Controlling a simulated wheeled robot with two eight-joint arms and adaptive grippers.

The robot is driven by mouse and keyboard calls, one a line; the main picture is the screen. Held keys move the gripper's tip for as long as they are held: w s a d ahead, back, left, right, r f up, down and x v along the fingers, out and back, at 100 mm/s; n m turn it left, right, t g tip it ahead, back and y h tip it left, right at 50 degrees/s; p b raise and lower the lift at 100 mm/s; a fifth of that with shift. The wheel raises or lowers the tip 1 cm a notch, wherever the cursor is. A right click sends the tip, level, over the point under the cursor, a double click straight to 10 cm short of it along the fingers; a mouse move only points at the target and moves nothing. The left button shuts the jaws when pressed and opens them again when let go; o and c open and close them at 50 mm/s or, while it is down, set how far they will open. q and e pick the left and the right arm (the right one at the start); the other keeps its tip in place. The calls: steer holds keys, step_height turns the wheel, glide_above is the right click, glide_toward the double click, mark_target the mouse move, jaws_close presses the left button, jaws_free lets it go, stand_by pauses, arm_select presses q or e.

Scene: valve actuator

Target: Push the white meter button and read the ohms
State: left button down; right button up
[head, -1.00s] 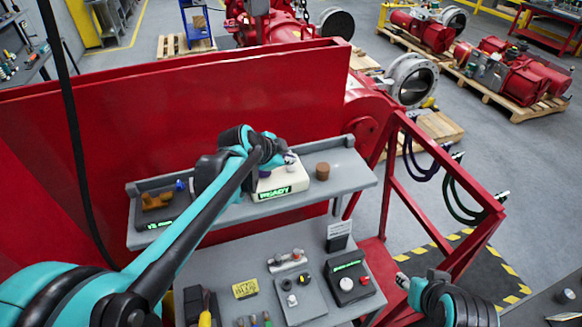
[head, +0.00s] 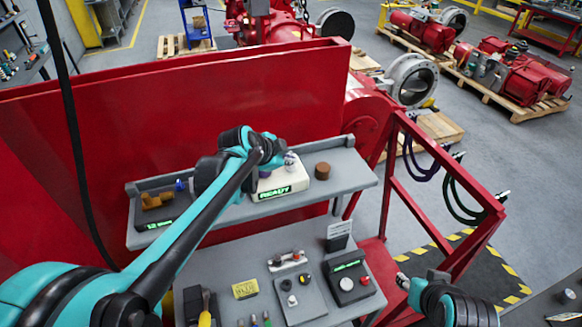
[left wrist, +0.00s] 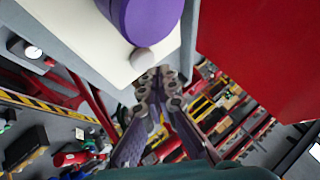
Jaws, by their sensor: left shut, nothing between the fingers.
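The white meter (head: 280,181) sits on the upper grey shelf, and its green front display reads READY. In the left wrist view its pale top (left wrist: 85,42) carries a large purple knob or cylinder (left wrist: 143,18) and a small whitish round button (left wrist: 143,60). My left gripper (left wrist: 158,74) is shut and empty, with its tips close beside the button; I cannot tell whether they touch it. In the head view my left arm hides part of the meter. My right gripper (head: 402,282) is small at the lower right, away from the meter, its fingers unclear.
A brown cylinder (head: 322,171) stands right of the meter. A dark device with an orange-brown part (head: 157,200) and a small green display is at the shelf's left end. The lower bench (head: 230,262) holds button boxes and a yellow note. A red panel (head: 180,120) rises behind.

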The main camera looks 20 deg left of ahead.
mark_target(289, 169)
arm_select(q)
steer(key=shift+f, duration=0.3)
steer(key=shift+f+b, duration=0.45)
steer(key=shift+b, duration=0.05)
stand_by(0.5)
steer(key=shift+r, duration=0.1)
steer(key=shift+r+p, duration=0.65)
steer(key=shift+r, duration=0.15)
steer(key=shift+r+p, duration=1.9)
steer(key=shift+r, duration=0.65)
